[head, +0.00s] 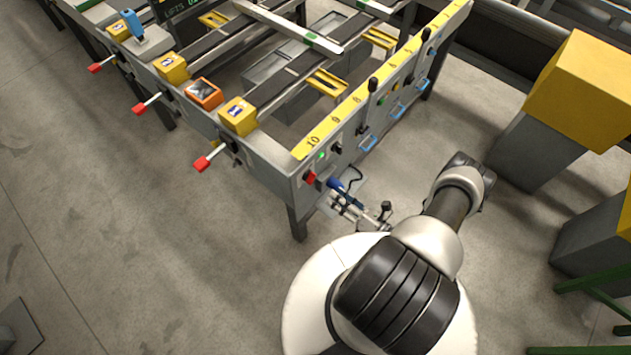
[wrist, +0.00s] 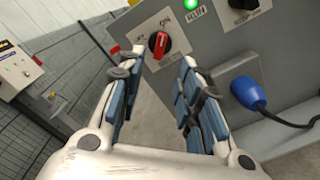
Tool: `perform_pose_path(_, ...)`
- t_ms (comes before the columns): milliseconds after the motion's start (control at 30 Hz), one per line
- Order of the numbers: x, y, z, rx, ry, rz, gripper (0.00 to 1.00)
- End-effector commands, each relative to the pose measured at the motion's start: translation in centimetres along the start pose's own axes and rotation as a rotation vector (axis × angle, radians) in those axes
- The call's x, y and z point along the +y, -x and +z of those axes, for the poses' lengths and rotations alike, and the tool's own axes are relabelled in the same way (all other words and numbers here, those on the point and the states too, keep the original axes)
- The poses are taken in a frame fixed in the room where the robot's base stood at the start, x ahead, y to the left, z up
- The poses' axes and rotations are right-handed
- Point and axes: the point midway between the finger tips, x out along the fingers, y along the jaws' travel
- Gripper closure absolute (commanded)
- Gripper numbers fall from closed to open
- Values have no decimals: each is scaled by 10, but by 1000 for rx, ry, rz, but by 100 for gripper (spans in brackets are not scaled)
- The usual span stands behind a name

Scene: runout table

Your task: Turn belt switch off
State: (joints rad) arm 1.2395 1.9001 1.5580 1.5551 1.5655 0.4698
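The belt switch (wrist: 159,44) is a red handle on a round base on the grey panel, with an ON label above it and a partly hidden label to its left. Its handle stands nearly upright, leaning toward ON. In the head view the red switch (head: 310,177) is at the near corner of the table's side. My gripper (wrist: 161,73) is open and empty, its blue-padded fingers apart below the switch and not visibly touching it. In the head view my gripper (head: 338,200) is low in front of the panel.
A green lamp (wrist: 191,4) marked RUN is lit right of the switch. A black knob (wrist: 243,4) is further right. A blue plug (wrist: 247,93) with a cable sticks out near my right finger.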

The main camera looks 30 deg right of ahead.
Motion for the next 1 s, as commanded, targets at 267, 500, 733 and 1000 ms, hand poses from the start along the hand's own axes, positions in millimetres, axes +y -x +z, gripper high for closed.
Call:
perform_pose_path(267, 1, -53, -2, 6, 1, 6, 68)
perform_pose_path(500, 1, -87, -1, 3, 1, 3, 68)
perform_pose_path(733, 1, -98, 0, 0, 2, 1, 68)
perform_pose_path(1000, 0, -98, 0, 0, 1, 0, 70)
